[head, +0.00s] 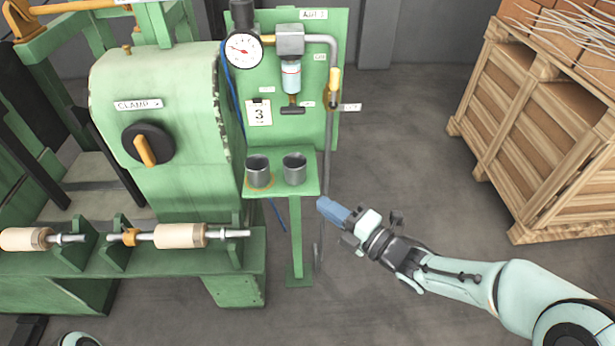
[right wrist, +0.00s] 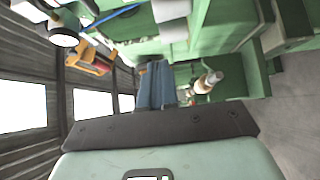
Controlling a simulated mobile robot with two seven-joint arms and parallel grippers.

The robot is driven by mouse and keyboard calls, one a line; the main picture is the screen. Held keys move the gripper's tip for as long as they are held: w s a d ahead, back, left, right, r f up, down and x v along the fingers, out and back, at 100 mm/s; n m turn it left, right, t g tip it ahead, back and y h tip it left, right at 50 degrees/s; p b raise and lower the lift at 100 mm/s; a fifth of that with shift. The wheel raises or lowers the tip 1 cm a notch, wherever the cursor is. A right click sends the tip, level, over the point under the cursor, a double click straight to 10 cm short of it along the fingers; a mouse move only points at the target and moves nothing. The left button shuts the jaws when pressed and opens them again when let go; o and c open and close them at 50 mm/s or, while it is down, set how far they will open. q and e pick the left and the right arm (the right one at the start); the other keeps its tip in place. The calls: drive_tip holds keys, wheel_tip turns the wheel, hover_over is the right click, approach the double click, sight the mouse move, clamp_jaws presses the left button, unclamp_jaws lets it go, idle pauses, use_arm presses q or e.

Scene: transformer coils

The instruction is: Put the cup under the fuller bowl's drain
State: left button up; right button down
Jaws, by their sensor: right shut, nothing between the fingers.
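Two dark grey cups, a left one (head: 258,171) and a right one (head: 294,168), stand upright side by side on a small green shelf (head: 281,190). Above them, a bowl (head: 291,77) with a red line hangs from a grey fitting on the green panel. A black part (head: 292,110) shows below it. I cannot tell its fill level, and I make out no second bowl. My right gripper (head: 322,205) is shut and empty, right of and a little lower than the shelf, apart from the cups. Its blue fingers show in the right wrist view (right wrist: 157,88). My left gripper is not in view.
A green machine (head: 170,85) with spools stands left. A wooden crate (head: 535,130) stands right. The floor between is clear.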

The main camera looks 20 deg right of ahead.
sight(292, 170)
drive_tip(key=w, duration=0.3)
drive_tip(key=w+a+p, duration=0.1)
drive_tip(key=w, duration=0.2)
drive_tip(key=w+a, duration=0.1)
drive_tip(key=w, duration=0.2)
drive_tip(key=shift+w, duration=0.35)
